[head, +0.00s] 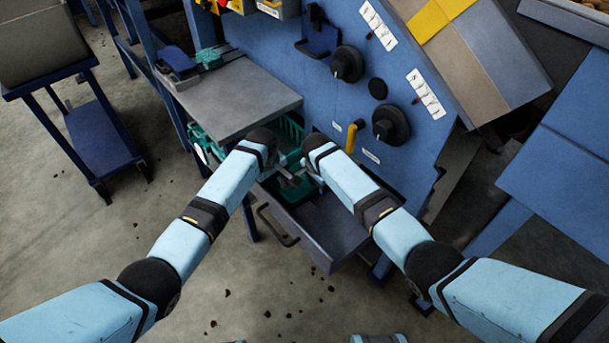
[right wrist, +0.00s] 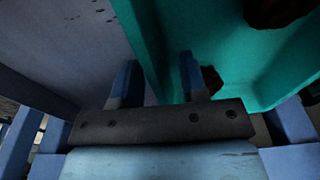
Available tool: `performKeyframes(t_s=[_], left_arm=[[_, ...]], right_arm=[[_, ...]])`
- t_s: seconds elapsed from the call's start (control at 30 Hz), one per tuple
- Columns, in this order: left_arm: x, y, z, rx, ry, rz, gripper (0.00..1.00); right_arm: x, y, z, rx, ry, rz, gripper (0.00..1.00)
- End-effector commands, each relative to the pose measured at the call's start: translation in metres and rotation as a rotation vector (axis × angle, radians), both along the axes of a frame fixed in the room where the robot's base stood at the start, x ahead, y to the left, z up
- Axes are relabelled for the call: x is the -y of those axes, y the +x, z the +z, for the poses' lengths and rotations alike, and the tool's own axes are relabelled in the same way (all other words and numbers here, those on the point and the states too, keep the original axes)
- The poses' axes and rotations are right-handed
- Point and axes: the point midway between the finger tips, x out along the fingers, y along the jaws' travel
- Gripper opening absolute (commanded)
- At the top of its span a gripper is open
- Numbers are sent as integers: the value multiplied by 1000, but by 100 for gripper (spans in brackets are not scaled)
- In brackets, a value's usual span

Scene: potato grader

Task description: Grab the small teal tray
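The small teal tray (head: 294,191) sits in the pulled-out grey drawer (head: 335,232), partly hidden by my grippers. In the right wrist view its teal wall (right wrist: 255,62) fills the upper right, with dark lumps inside. My right gripper (right wrist: 160,82) is open, with one finger over the drawer side and the other on the tray's inner side. The tray's wall shows between the fingers; I cannot tell if they touch it. My left gripper (head: 290,177) is over the tray's left part, close to the right one; its finger gap is unclear.
A grey worktop (head: 235,95) stands just behind my left gripper, with a teal item (head: 209,58) on its far edge. A green crate (head: 291,128) is under it. The blue panel with knobs (head: 347,63) rises behind. The floor in front is open, with scattered crumbs.

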Motion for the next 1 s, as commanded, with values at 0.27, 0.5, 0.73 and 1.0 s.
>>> performKeyframes(t_s=[0.27, 0.5, 0.73, 1.0], left_arm=[[1, 1, -9, 1, 0, -1, 35], [1, 1, -9, 0, 0, -1, 19], [1, 1, -9, 0, 0, -1, 0], [1, 1, -6, 1, 0, -1, 0]], right_arm=[[1, 1, -9, 1, 1, 0, 40], [1, 1, -9, 1, 1, 0, 24], [1, 0, -9, 0, 0, 0, 0], [1, 1, -7, 0, 0, 1, 0]])
